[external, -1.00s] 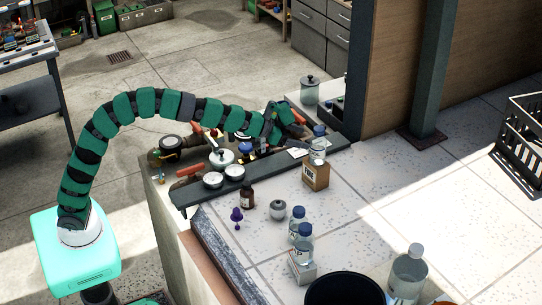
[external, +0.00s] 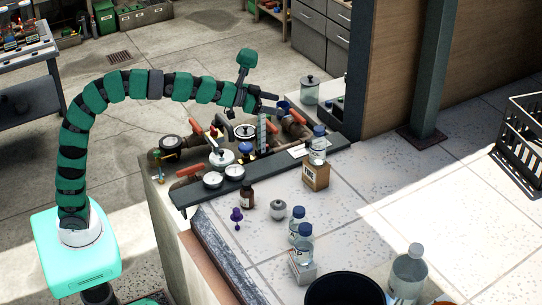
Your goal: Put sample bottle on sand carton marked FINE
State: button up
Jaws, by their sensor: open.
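A clear sample bottle (external: 317,151) with a blue cap stands upright on the brown sand carton (external: 316,177), whose small label appears to read FINE. The carton stands on the pale tiles beside the dark ledge. My gripper (external: 271,104) is open and empty, above the pipework up and to the left of the bottle, apart from it. Two similar blue-capped bottles (external: 303,250) are nearer the camera, at least one on a pale carton (external: 301,271).
Pipes and valves with red handles (external: 196,130) lie below my arm. A brown bottle (external: 247,197), a purple object (external: 236,217) and a grey jar (external: 278,210) stand left of the carton. Tiles to its right are clear.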

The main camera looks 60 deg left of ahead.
jog(key=s+a+r+n+y, duration=0.1)
jog(key=s+a+r, duration=0.4)
jog(key=s+r, duration=0.3)
jog(key=s+a+r+n+t+y, duration=0.1)
jog(key=s+a+r+y, duration=0.1)
jog(key=s+a+r, duration=0.4)
jog(key=s+a+r+n+t+y, duration=0.1)
jog(key=s+a+r, duration=0.4)
jog(key=s+r, duration=0.5)
jog(key=shift+s+a+n, duration=0.25)
jog(key=shift+s+n, duration=0.05)
jog(key=shift+s, duration=0.5)
